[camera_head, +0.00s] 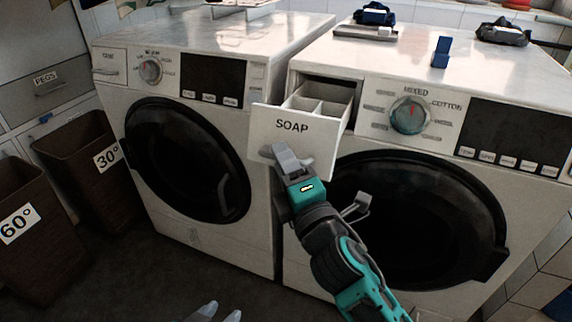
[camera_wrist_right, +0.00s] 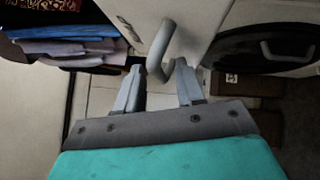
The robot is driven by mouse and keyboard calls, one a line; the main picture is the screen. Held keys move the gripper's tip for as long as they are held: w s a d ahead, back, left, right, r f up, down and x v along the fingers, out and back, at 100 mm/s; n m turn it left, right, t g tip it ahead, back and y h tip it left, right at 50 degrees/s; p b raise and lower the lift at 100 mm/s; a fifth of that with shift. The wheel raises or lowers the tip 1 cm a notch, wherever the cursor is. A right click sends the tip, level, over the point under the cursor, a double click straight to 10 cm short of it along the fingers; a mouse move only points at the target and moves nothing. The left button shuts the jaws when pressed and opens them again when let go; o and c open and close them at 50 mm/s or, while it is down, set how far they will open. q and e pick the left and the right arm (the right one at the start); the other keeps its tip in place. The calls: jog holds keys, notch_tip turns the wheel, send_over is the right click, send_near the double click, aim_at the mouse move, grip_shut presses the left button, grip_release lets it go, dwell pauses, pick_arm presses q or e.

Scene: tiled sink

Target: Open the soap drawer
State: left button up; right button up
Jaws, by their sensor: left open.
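The soap drawer (camera_head: 293,140), with a white front labelled SOAP, is pulled out from the right washing machine. Its inner compartments show behind the front. My right gripper (camera_head: 284,158) is at the lower part of the drawer front, by its grey handle. The fingers are apart, and I cannot tell whether one touches the handle. My left gripper (camera_head: 219,312) shows only its fingertips at the bottom edge, apart and empty.
The left washing machine (camera_head: 215,130) stands beside the right one (camera_head: 450,85), both with round dark doors. Brown bins marked 30° (camera_head: 78,150) and 60° (camera_head: 35,265) stand at the left. Small blue and dark items lie on the right machine's top. The floor in front is clear.

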pick_arm(q)
jog(key=shift+s+d+f+b, duration=0.1)
jog(key=shift+d+f+b, duration=0.05)
jog(key=shift+f+b, duration=0.45)
pick_arm(e)
jog(key=v, duration=1.3)
jog(key=shift+f, duration=0.1)
jog(key=s+d+f+m+g+h, duration=0.3)
jog(key=d+f+m, duration=0.3)
jog(key=f+m, duration=0.5)
jog(key=s+d+f+m+g+h, duration=0.35)
jog(key=d+f+m, duration=0.35)
jog(key=f+m, duration=0.4)
pick_arm(q)
jog(key=s+a+r+y+p, duration=0.1)
jog(key=a+r+p, duration=0.2)
jog(key=r+p, duration=0.5)
jog(key=p, duration=0.4)
jog(key=shift+s+p, duration=0.3)
pick_arm(e)
notch_tip(320, 180, up, 8)
jog(key=d, duration=0.3)
jog(key=shift+s+m+h, duration=0.4)
jog(key=shift+s+h, duration=0.05)
jog(key=shift+s, duration=0.05)
pick_arm(q)
jog(key=shift+a, duration=0.1)
